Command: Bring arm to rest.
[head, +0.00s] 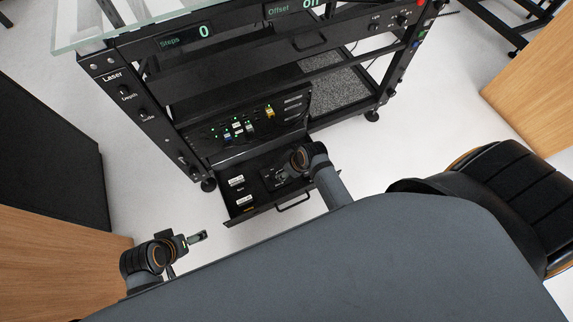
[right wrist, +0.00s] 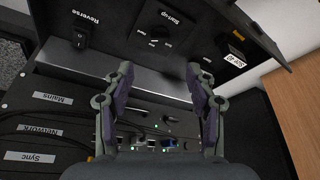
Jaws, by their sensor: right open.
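My right arm (head: 333,188) reaches over the pulled-out black drawer (head: 236,214) at the foot of the rack. My right gripper (right wrist: 159,70) is open and empty in the right wrist view, its two fingers apart above the drawer. In the head view its fingers are hard to make out against the dark drawer. My left gripper (head: 197,238) is at lower left, apart from the rack; whether its jaws are open is too small to tell.
The drawer carries a Reverse switch (right wrist: 81,38) and a Startup control (right wrist: 164,28). Behind it is a panel with Mains (right wrist: 53,97), Network and Sync labels. Wooden furniture (head: 535,90) stands at right, and a dark cabinet (head: 50,155) at left. White floor lies between.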

